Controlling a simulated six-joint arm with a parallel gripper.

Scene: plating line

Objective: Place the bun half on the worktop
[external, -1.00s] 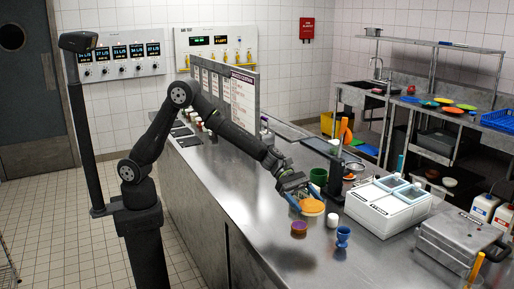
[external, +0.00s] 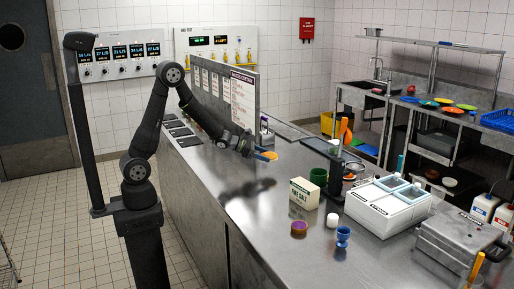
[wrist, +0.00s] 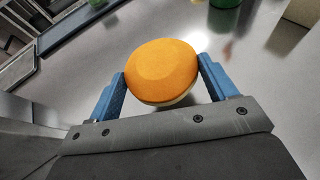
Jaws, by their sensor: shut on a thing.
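The bun half (wrist: 163,68) is a round orange-brown dome with a paler underside. In the wrist view it sits between the two blue fingers of my gripper (wrist: 162,88), which is shut on it. In the external view my gripper (external: 262,155) holds the bun half (external: 269,155) above the steel worktop (external: 262,225). A dark shadow lies on the worktop below the arm, apart from the bun half. The fingers' far sides are hidden in the external view.
A salt box (external: 305,193), a purple cup (external: 299,228), a white cup (external: 332,220) and a blue egg cup (external: 343,236) stand to the right. A white lidded container (external: 387,205) is beyond them. A menu panel (external: 243,95) stands behind the arm. The worktop's near middle is clear.

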